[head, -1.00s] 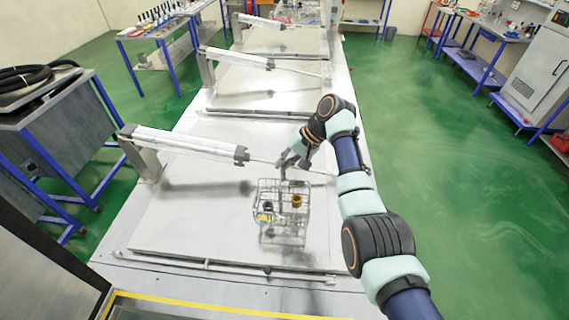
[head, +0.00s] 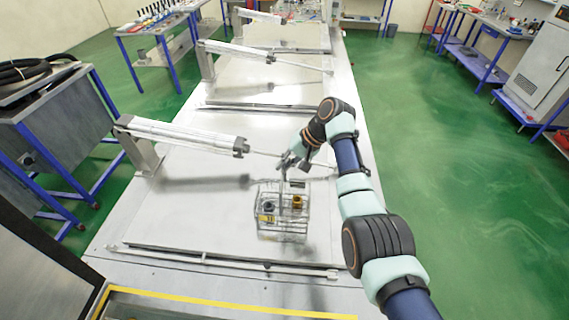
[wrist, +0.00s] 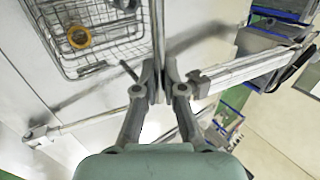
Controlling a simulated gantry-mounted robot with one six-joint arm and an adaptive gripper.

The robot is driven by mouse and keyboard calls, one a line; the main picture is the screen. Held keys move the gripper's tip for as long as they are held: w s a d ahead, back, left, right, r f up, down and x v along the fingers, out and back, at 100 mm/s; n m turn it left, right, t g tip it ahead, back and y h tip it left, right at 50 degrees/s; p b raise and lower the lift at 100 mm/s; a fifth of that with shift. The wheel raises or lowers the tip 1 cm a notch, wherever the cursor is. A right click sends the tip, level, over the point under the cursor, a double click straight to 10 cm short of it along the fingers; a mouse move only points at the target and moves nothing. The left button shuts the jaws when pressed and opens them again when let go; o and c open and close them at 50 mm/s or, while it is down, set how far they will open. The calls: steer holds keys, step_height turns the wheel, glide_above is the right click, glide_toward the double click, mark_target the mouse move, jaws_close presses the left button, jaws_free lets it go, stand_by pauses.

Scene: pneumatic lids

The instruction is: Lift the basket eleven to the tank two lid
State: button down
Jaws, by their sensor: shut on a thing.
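A wire basket (head: 283,228) hangs below my gripper (head: 288,161) in the head view, over the nearest flat tank lid (head: 190,215). My gripper is shut on the basket's upright handle. In the wrist view my gripper (wrist: 165,84) closes on the metal handle bar, and the basket (wrist: 112,52) shows at upper left. The basket holds a yellow-orange ring-shaped part (wrist: 79,36) and a dark part (head: 265,205). I cannot tell from these views whether the basket's bottom touches the lid. No number on the basket is readable.
A pneumatic cylinder (head: 185,136) reaches across the nearest lid, its rod passing close behind my gripper. More lids with cylinders (head: 235,50) lie farther back in a row. A side table with hoses (head: 60,120) stands at left. The green floor at right is clear.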

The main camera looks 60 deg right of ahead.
steer(key=shift+f+b, duration=0.3)
steer(key=shift+f, duration=0.4)
stand_by(0.4)
steer(key=c, duration=1.3)
jaws_free()
steer(key=shift+o, duration=0.5)
steer(key=s+d+r+p, duration=0.1)
steer(key=s+r+p, duration=0.2)
steer(key=r+p, duration=0.3)
steer(key=s+d+r+p, duration=0.1)
steer(key=s+r+p, duration=0.2)
steer(key=r, duration=1.3)
steer(key=p, duration=0.3)
steer(key=shift+s+d, duration=0.15)
steer(key=shift+d, duration=0.05)
